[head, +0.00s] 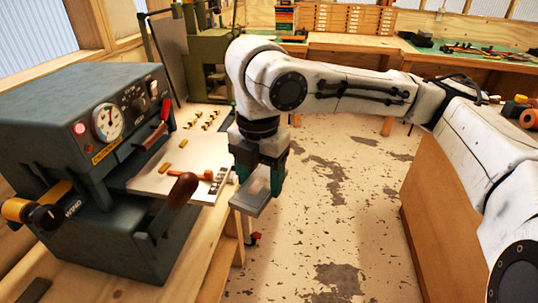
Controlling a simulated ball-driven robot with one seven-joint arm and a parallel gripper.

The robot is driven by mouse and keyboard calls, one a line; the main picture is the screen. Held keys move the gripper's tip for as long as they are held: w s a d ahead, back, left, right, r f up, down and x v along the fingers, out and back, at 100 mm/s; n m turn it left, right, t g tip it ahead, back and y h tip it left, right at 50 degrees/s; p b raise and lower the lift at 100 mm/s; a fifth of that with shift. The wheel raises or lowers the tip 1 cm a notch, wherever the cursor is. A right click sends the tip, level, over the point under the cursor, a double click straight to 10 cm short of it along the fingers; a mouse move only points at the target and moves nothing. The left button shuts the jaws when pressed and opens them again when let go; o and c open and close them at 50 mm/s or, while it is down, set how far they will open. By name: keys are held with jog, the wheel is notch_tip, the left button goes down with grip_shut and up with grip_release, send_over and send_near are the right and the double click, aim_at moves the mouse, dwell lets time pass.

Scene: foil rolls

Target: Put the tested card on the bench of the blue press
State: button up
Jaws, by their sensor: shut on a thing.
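The blue-grey press (85,115) stands on a light wooden bench (190,268) at the left, with a lit red lamp and a round gauge on its front. My gripper (262,188) hangs down in the middle, just right of the press's pale plate. It is shut on a flat grey card-like piece (250,203), which it holds tilted, near the bench's right edge. The fingers hide part of this piece, and I cannot read any marking on it. I cannot tell whether it touches the bench.
A brown-knobbed lever (183,190) sticks out from the press. An orange-handled tool (196,174) lies on the pale plate (150,182). A green press (208,50) stands behind. The bench front is mostly bare; worn floor (330,220) lies to the right.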

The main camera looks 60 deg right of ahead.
jog(key=w+a+f+m, duration=0.2)
jog(key=a+f+m, duration=0.3)
jog(key=f, duration=0.6)
jog(key=w+a+f+m, duration=0.3)
jog(key=a+f+m, duration=0.3)
jog(key=f, duration=0.5)
jog(key=w+a+f+m, duration=0.2)
jog(key=a+f+m, duration=0.3)
jog(key=f, duration=0.7)
jog(key=m, duration=0.2)
jog(key=shift+w+a+m, duration=0.2)
jog(key=shift+a+m, duration=0.1)
